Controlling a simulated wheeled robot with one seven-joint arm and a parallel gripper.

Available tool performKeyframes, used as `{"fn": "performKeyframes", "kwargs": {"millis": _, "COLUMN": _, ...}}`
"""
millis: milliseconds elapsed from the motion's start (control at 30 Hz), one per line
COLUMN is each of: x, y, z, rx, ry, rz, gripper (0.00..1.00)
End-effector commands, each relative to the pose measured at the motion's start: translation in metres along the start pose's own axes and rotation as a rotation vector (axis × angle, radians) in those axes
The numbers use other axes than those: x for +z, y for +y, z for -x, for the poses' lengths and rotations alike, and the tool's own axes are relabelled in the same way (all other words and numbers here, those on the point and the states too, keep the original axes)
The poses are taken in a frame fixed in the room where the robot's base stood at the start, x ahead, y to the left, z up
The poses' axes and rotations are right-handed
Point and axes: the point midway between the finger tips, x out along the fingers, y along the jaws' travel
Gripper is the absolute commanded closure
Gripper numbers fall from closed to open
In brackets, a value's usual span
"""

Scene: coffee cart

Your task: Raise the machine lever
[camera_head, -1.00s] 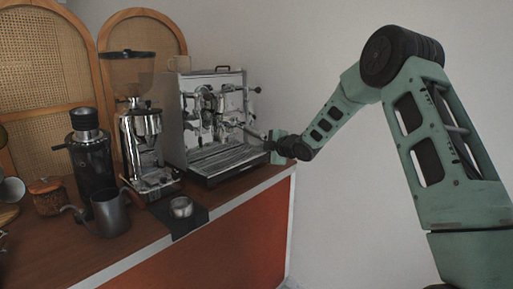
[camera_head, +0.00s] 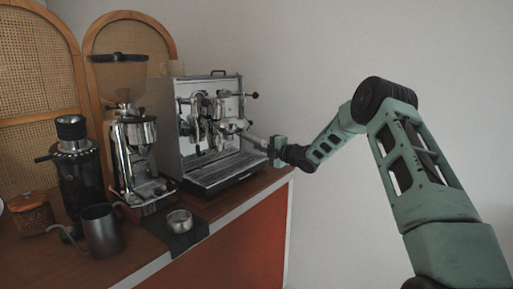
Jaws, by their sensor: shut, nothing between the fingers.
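The silver espresso machine (camera_head: 212,130) stands at the right end of the counter. Its front carries the brew group and small levers and knobs, among them a black-knobbed lever (camera_head: 254,95) sticking out at the upper right. Which of them is the task's lever I cannot tell. My gripper (camera_head: 270,147) is in front of the machine's right side, at about the height of the brew group. It is shut, with no object seen in it. A bar-like handle (camera_head: 250,139) reaches from the brew group toward my gripper; whether they touch is too small to tell.
A grinder with a hopper (camera_head: 132,140), a black grinder (camera_head: 76,165), a metal pitcher (camera_head: 102,230) and a wooden-lidded jar (camera_head: 30,213) stand to the left. A small metal cup (camera_head: 179,221) sits on a dark mat (camera_head: 190,238).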

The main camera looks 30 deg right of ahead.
Motion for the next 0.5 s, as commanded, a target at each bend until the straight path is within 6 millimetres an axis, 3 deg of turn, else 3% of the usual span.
{"fn": "performKeyframes", "kwargs": {"millis": 433, "x": -0.001, "y": 0.003, "z": -0.070, "rx": 0.001, "ry": 0.002, "rz": 0.000, "gripper": 1.00}}
{"fn": "performKeyframes", "kwargs": {"millis": 500, "x": 0.000, "y": 0.000, "z": -0.067, "rx": 0.000, "ry": 0.000, "rz": 0.000, "gripper": 1.00}}
